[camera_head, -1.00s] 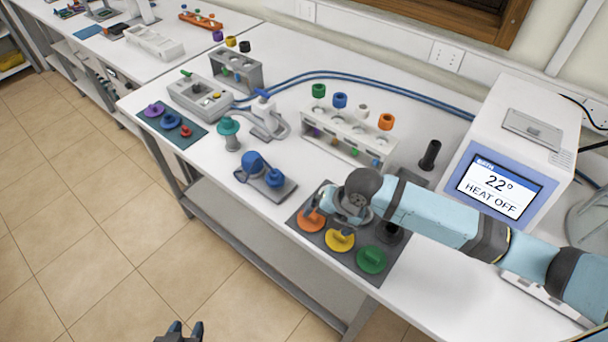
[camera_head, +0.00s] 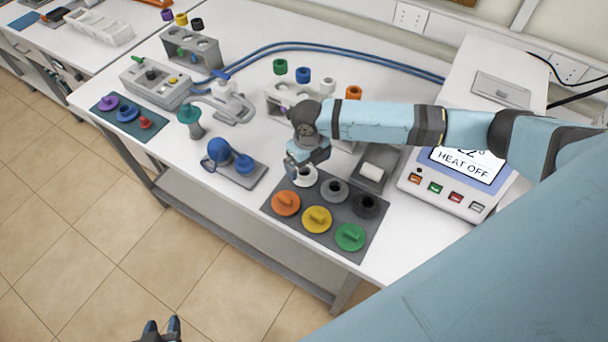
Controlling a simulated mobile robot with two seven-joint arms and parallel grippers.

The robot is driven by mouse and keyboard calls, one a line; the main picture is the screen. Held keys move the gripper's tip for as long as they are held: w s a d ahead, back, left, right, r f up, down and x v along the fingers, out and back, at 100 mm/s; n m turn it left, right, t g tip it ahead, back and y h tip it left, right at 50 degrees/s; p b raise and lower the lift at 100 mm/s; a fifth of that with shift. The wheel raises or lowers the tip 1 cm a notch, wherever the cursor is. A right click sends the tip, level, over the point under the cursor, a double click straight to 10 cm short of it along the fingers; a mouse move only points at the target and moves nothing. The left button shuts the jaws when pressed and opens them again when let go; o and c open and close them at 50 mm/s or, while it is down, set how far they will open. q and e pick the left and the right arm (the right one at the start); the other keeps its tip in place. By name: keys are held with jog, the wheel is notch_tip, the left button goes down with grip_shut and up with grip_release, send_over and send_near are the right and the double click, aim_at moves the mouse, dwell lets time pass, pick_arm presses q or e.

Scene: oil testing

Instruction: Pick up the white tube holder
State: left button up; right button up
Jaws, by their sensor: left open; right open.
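The white tube holder (camera_head: 306,179) sits at the back left corner of a dark grey mat (camera_head: 276,218) in the head view. My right gripper (camera_head: 304,167) is open and points down right at it, hiding its upper part. Whether the fingers touch it or straddle it, I cannot tell. My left gripper (camera_head: 160,328) is open and empty over the floor at the bottom edge, away from the table.
Grey (camera_head: 334,191), black (camera_head: 366,206), orange (camera_head: 286,203), yellow (camera_head: 317,219) and green (camera_head: 350,237) holders share the mat. The bath (camera_head: 452,170) is at right; a blue-topped device (camera_head: 232,163) is at left.

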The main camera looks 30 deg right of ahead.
aim_at(305, 171)
jog(key=shift+f, duration=0.2)
jog(key=shift+f+b, duration=0.15)
jog(key=shift+b, duration=0.15)
jog(key=f+b, duration=0.2)
jog(key=w+f+b, duration=0.1)
jog(key=f+b, duration=0.1)
jog(key=b, duration=0.1)
jog(key=shift+w+a+f, duration=0.1)
jog(key=shift+w+f, duration=0.05)
jog(key=shift+f, duration=0.1)
jog(key=shift+f+b, duration=0.2)
jog(key=shift+b, duration=0.2)
jog(key=shift+r, duration=0.1)
jog(key=c, duration=0.7)
jog(key=shift+c, duration=0.9)
